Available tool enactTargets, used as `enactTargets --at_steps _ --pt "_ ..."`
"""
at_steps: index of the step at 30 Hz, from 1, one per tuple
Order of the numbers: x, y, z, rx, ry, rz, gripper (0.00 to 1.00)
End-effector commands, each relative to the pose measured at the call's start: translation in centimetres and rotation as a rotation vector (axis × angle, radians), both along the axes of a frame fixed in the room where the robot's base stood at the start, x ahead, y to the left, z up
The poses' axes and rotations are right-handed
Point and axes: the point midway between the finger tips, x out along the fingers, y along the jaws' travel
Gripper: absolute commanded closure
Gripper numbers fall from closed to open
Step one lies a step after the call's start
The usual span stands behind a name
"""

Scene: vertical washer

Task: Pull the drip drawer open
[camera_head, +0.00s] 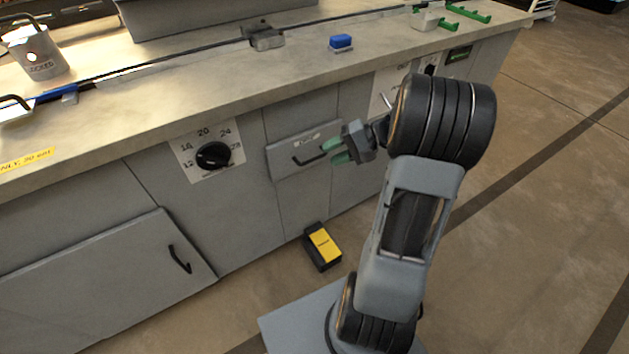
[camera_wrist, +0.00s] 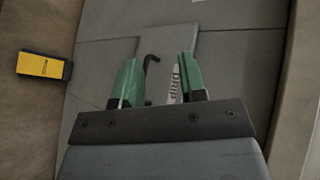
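The drip drawer (camera_head: 282,158) is a grey panel in the cabinet front, with a small label and a dark bar handle (camera_head: 309,158). The drawer looks closed or nearly so. My gripper (camera_head: 336,151) has green fingertips and is at the right end of the handle. In the wrist view my gripper (camera_wrist: 160,60) is open, with a finger on each side. The dark handle (camera_wrist: 149,63) shows between the fingers, nearer the left one, beside the DRIP label (camera_wrist: 176,80). Whether a finger touches the handle cannot be told.
A yellow and black box (camera_head: 323,246) sits on the floor below the drawer. A dial (camera_head: 213,155) is left of the drawer, and a cabinet door with a handle (camera_head: 179,259) is at lower left. The countertop (camera_head: 200,105) overhangs above. Open floor lies right.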

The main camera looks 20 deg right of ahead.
Motion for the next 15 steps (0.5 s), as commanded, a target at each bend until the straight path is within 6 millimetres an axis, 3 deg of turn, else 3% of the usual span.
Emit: enactTargets --at_steps 1,6,10,15 --pt "0.5 -1.9 -3.5 0.058 -0.028 -0.05 0.62" --pt "1.4 -6.6 -7.2 0.193 -0.142 -0.173 0.62" --pt "1.6 -8.7 -8.7 0.241 -0.2 -0.23 0.62" --pt "2.3 -8.8 -9.4 0.264 -0.23 -0.255 0.62"
